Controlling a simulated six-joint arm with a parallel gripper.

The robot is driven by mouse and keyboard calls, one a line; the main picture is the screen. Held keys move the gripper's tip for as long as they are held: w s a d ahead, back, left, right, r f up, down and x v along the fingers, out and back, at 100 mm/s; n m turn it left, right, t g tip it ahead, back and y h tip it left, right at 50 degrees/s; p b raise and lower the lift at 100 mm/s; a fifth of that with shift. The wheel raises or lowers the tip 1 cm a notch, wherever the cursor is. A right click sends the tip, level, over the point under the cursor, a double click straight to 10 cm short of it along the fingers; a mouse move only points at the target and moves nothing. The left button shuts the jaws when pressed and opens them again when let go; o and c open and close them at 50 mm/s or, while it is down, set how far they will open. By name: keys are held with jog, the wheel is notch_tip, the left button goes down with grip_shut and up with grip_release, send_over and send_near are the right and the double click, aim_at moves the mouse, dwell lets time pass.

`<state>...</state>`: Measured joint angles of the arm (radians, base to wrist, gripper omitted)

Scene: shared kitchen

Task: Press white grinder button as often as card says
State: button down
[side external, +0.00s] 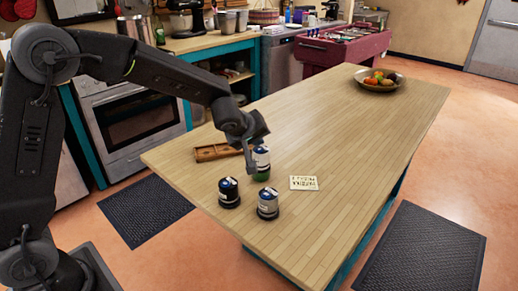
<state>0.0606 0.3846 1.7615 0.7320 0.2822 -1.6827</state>
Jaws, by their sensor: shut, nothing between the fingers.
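Three small grinders with blue-black tops stand on the wooden table. One with a green lower part (262,169) is at the back, a black one (228,198) is front left, and one with a pale, greyish-white body (268,208) is front right. The buttons are too small to make out. A cream card (303,183) lies flat right of the grinders; its dark writing appears upside down and I cannot read it. My gripper (249,171) is shut and empty, pointing down just left of the green grinder and partly in front of it; I cannot tell whether they touch.
A shallow brown wooden tray (216,152) lies behind the grinders, left of my gripper. A bowl of fruit or vegetables (379,80) stands at the table's far end. The table (340,130) is clear between card and bowl. The table's near edge is close to the front grinders.

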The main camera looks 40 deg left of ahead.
aim_at(257, 149)
jog(key=shift+f, duration=0.45)
dwell(0.6)
jog(key=shift+r, duration=0.85)
notch_tip(257, 149, up, 6)
dwell(0.6)
jog(key=shift+r, duration=0.1)
dwell(2.3)
jog(key=shift+f, duration=3.1)
